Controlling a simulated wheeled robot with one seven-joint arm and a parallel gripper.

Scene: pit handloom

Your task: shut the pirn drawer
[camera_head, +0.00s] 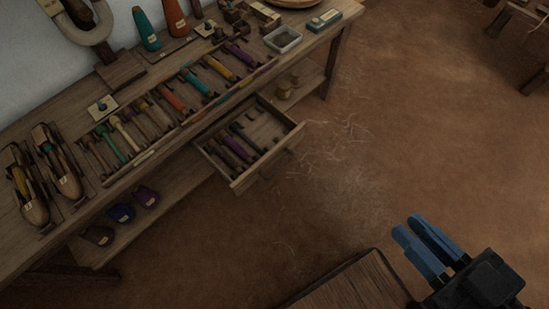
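The pirn drawer (240,183) is pulled out from under the front of the wooden bench (203,128). Its front faces the lower right, and several dark and purple pirns (234,150) lie inside. My gripper (419,239) is at the lower right, well apart from the drawer. Its two blue fingers point up and left, with a narrow dark gap between them and nothing seen in it.
Several coloured pirns lie in a rack (150,157) on the bench, with shuttles (64,172) at left and a small tray (283,39) near the right end. A wooden surface (355,285) stands at the bottom. Brown floor with loose threads (335,150) lies clear between the drawer and my gripper.

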